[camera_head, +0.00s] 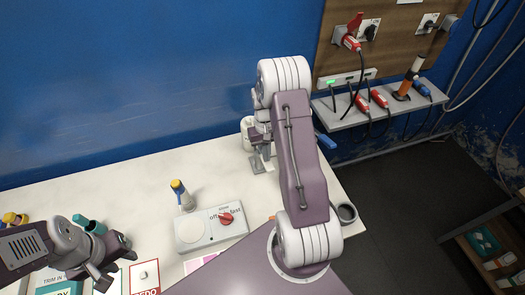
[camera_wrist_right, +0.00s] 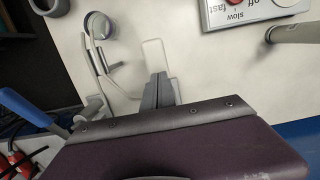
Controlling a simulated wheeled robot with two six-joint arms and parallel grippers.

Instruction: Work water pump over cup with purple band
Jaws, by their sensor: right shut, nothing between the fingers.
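The blue lever (camera_head: 326,142), which looks like the water pump's handle, juts out right of my right arm; the wrist view also shows it (camera_wrist_right: 28,110). Beside it in that view, a pale curved pipe (camera_wrist_right: 97,68) runs toward a round cup (camera_wrist_right: 99,25) with a greyish band, whose purple I cannot confirm. My arm hides most of the pump and this cup in the head view. My right gripper (camera_wrist_right: 160,90) is shut and empty, beside the pipe and apart from the lever. My left gripper (camera_head: 118,262) looks open and empty at the lower left.
A stirrer plate (camera_head: 212,227) with a red knob stands mid-table. A yellow-topped bottle (camera_head: 181,194) is behind it. A grey ring-shaped holder (camera_head: 347,213) sits at the table's right edge. A shelf with plugs (camera_head: 380,105) hangs on the right wall.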

